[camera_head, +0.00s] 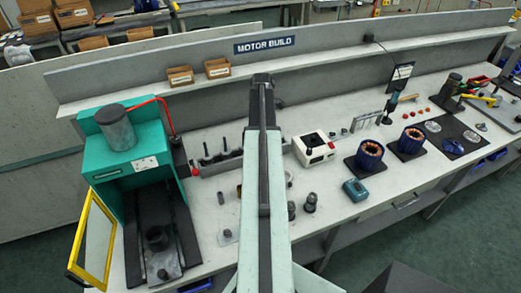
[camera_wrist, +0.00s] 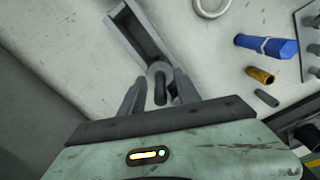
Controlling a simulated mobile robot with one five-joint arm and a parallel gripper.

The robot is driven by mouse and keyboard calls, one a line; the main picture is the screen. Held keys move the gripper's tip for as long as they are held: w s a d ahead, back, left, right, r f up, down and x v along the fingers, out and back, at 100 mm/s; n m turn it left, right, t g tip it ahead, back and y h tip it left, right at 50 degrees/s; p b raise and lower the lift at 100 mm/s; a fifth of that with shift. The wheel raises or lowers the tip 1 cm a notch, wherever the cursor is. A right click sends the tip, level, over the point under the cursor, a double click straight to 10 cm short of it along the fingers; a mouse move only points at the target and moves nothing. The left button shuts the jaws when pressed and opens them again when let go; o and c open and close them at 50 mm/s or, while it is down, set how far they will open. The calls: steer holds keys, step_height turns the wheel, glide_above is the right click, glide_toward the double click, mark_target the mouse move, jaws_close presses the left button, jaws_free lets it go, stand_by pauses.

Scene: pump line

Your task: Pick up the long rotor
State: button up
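My gripper (camera_wrist: 160,79) shows in the wrist view with its two dark fingers apart. Between them is a grey round part with a dark shaft (camera_wrist: 160,92), which looks like a rotor seen near its end. Narrow gaps seem to show on both sides of it, so the fingers look open around it. It sits at the near end of a grey open-topped channel (camera_wrist: 138,33). Whether this is the long rotor I cannot tell. In the head view my arm hides the gripper and this part. A grey rack (camera_head: 216,163) there holds several upright dark shafts.
In the wrist view, a blue tool (camera_wrist: 267,46), a brass cylinder (camera_wrist: 260,76) and a pale ring (camera_wrist: 211,7) lie to the right. In the head view, a green press (camera_head: 112,165) with an open yellow-framed door stands left. A white box (camera_head: 313,148) and blue stators (camera_head: 369,156) stand right.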

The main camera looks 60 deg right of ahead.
steer(key=shift+r, duration=0.1)
jaws_close()
stand_by(1.3)
